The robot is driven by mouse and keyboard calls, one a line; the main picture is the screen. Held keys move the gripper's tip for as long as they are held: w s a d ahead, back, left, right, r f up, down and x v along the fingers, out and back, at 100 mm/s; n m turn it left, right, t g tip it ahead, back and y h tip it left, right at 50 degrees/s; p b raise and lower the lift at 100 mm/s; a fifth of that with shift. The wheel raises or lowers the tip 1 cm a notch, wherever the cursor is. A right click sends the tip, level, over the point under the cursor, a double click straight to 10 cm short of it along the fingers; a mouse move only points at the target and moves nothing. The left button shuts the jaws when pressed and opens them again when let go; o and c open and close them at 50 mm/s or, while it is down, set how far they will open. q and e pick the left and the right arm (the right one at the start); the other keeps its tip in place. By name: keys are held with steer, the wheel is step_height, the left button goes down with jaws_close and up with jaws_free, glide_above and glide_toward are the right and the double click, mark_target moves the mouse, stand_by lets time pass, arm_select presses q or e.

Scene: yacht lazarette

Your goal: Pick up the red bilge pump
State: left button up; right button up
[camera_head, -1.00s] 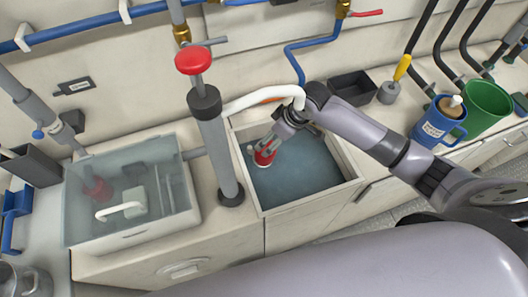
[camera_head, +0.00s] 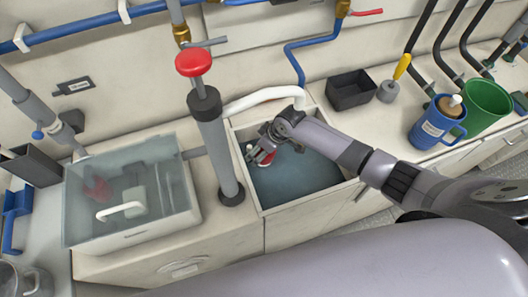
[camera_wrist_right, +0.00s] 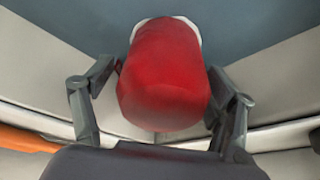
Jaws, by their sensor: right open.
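A rounded red object, which I take to be the red bilge pump (camera_wrist_right: 163,75), has a pale rim at its far end. It is in the open blue-lined basin (camera_head: 300,178). My right gripper (camera_head: 258,157) reaches into the basin and hides most of it in the head view. In the right wrist view the fingers of the right gripper (camera_wrist_right: 163,100) are apart, one on each side of the red object. I cannot tell whether they touch it. My left gripper is not in view.
A tall grey pump with a red knob (camera_head: 193,62) stands just left of the basin. A clear-lidded box (camera_head: 160,215) with a red item inside is further left. A black tray (camera_head: 350,90), a blue mug (camera_head: 435,125) and a green bucket (camera_head: 487,108) stand on the right.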

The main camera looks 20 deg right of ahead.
steer(key=c, duration=1.6)
